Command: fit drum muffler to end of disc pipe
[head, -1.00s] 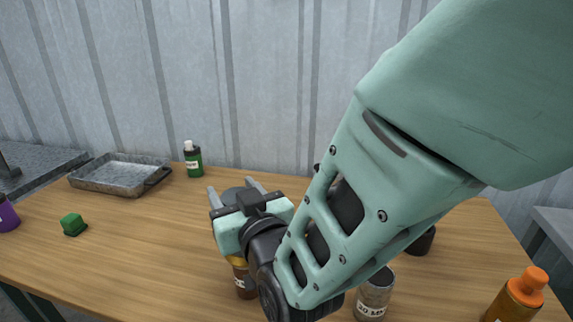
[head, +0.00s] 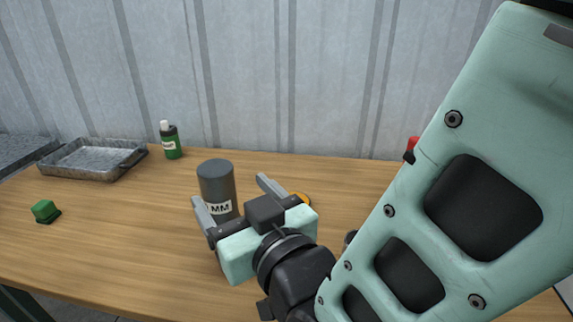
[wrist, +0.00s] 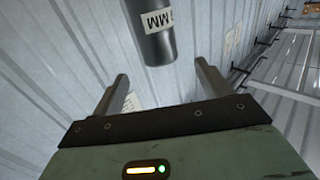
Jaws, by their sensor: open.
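A dark grey cylinder (head: 214,180) with a white label ending in "MM" stands upright on the table in the head view. It also shows in the wrist view (wrist: 150,38), label upside down, its end just beyond the fingertips. I cannot tell whether it is the drum muffler or another part. My gripper (head: 230,190) is open and empty, its fingers pointing toward the cylinder. In the wrist view the spread fingers (wrist: 162,70) show a gap below the cylinder's end, with no visible contact. No disc pipe can be made out; my arm hides the table's right side.
A grey metal tray (head: 92,174) and a green bottle (head: 171,143) stand at the back left. A green block (head: 45,211) lies at the left. A yellow-orange thing (head: 302,198) shows partly behind my gripper, and a red-topped thing (head: 411,148) beside my arm. The table's left middle is clear.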

